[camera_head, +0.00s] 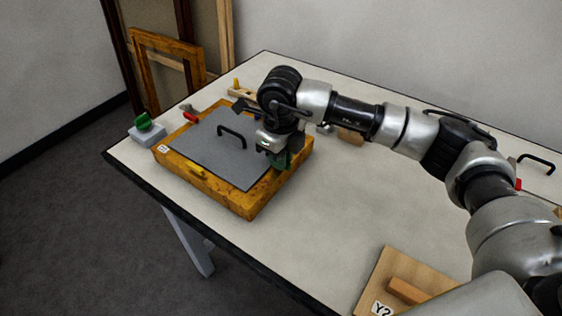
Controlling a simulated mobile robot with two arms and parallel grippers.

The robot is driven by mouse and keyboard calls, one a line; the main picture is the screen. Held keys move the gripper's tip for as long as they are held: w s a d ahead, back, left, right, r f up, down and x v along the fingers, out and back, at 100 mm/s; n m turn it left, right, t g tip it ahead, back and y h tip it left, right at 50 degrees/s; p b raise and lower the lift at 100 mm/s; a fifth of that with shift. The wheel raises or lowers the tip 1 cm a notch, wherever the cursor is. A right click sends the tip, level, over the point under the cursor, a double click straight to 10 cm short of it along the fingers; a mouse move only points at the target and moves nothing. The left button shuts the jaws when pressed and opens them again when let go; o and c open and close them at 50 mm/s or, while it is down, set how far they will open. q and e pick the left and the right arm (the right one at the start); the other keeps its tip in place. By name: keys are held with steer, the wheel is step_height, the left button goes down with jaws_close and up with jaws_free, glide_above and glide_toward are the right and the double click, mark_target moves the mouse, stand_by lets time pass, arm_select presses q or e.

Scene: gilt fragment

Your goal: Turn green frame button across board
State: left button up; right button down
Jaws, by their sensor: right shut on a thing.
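A gilt frame (243,203) lies flat on the table with a grey board (208,161) inside it. The board has a black handle (232,133). A green piece (283,159), seemingly the green frame button, shows at the frame's right side, directly under my right gripper (275,150). The right gripper points down and is shut on it. The gripper partly hides the green piece, so I cannot tell which way it is turned. My left gripper is out of view.
A grey block with a green knob (144,122) stands at the table's left edge. A wooden board labelled Y? (378,284) lies at the front right. Empty frames (150,75) lean against the wall. The table (300,233) is clear in front of the frame.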

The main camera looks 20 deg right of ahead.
steer(key=shift+r+n, duration=0.1)
steer(key=shift+n, duration=0.3)
steer(key=c, duration=1.2)
jaws_free()
steer(key=shift+o, duration=0.2)
step_height(320, 180, up, 11)
steer(key=b, duration=0.1)
steer(key=shift+f, duration=0.2)
